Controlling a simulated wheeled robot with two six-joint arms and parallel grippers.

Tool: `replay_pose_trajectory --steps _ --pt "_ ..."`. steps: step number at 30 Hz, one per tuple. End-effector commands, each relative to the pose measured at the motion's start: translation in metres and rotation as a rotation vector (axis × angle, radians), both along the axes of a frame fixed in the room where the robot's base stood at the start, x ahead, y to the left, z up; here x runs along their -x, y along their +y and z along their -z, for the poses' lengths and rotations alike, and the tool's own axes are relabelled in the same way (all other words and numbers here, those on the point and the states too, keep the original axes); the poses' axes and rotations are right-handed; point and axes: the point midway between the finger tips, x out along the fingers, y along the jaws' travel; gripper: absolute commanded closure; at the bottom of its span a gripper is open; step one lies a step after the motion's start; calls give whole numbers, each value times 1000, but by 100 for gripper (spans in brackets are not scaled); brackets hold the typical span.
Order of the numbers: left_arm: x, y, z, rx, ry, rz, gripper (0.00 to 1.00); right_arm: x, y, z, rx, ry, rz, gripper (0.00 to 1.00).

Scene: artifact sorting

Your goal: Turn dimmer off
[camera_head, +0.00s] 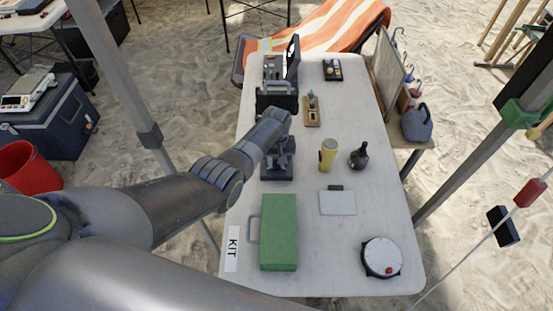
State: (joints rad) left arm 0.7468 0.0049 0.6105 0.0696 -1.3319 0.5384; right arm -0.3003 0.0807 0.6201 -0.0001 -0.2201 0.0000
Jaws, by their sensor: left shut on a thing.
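My left arm reaches in from the left over the table. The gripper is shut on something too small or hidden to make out. I cannot tell which thing is the dimmer. My right gripper is not in view.
Tent poles stand at both sides.

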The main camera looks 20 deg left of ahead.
Motion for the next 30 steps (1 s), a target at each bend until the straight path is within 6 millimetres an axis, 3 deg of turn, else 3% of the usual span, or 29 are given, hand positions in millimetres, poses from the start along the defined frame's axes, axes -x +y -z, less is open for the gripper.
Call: replay_pose_trajectory --steps 30 --pt "-1 0 -1 0 -2 -965 98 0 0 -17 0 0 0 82"
